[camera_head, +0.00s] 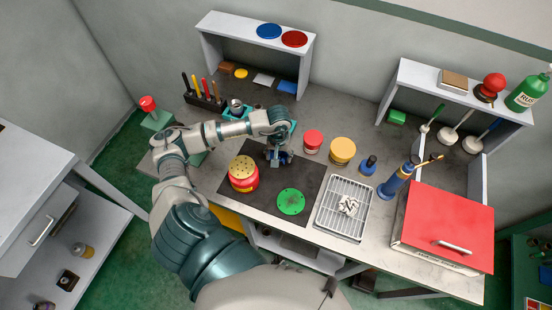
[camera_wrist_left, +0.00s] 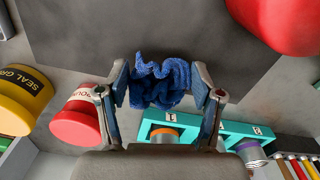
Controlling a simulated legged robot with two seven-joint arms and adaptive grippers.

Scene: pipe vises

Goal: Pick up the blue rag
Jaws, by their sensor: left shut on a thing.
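The blue rag (camera_wrist_left: 160,84) is a crumpled dark blue cloth between the two fingers of my left gripper (camera_wrist_left: 163,88) in the left wrist view. Both fingertips press against its sides. In the head view, my left gripper (camera_head: 279,158) is over the back part of the dark mat (camera_head: 232,204), and only a little of the rag (camera_head: 285,157) shows by the fingers. I cannot tell whether the rag touches the mat. My right gripper is not in view.
A red and yellow perforated can (camera_head: 243,174) and a green disc (camera_head: 291,202) are on the mat. A red jar (camera_head: 312,141) and a yellow jar (camera_head: 342,151) stand right of the gripper. A teal vise holder (camera_wrist_left: 197,134) is close by. A wire rack (camera_head: 344,208) lies further right.

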